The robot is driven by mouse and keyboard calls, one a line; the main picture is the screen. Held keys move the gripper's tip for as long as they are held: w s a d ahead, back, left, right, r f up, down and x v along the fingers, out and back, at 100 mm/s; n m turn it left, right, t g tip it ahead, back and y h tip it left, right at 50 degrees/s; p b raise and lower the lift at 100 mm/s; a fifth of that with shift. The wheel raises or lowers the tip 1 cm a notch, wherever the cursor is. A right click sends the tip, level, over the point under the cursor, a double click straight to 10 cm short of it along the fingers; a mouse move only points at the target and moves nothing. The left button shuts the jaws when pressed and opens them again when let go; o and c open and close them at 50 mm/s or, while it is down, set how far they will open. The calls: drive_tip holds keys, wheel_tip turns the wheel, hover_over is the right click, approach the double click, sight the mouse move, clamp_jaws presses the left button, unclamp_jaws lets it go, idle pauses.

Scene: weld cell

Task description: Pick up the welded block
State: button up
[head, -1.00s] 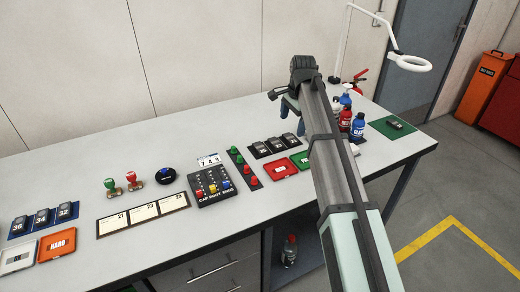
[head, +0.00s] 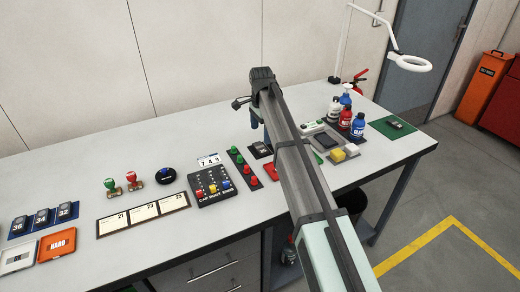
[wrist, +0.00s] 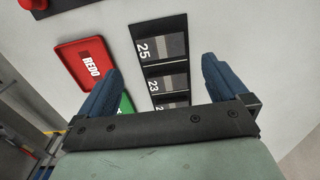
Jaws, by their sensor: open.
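My gripper (wrist: 160,66) is open and empty in the wrist view, its two blue fingers pointing down at the bench. Between and beyond the fingers lies a dark rack (wrist: 152,20) of grey-black blocks marked 25, 23 and one partly hidden number. In the head view my gripper (head: 256,120) hangs above the bench beside the same rack (head: 261,150), most of which my arm hides. Another dark block (head: 395,124) lies on a green mat (head: 407,134) at the far right. I cannot tell which block is the welded one.
A red REDO tray (wrist: 90,63) and a green tray (wrist: 125,103) lie left of the rack. A lamp (head: 410,63) overhangs the right end.

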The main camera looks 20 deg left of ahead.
sight(260, 147)
drive_tip(key=shift+a+f, duration=0.2)
drive_tip(key=shift+f, duration=3.1)
drive_tip(key=c, duration=1.3)
drive_tip(key=shift+r, duration=0.15)
wheel_tip(260, 147, up, 8)
drive_tip(key=r, duration=0.1)
drive_tip(key=w+d, duration=0.7)
drive_tip(key=d, duration=0.4)
drive_tip(key=w+d, duration=0.7)
drive_tip(key=d, duration=0.5)
drive_tip(key=shift+d+f, duration=0.3)
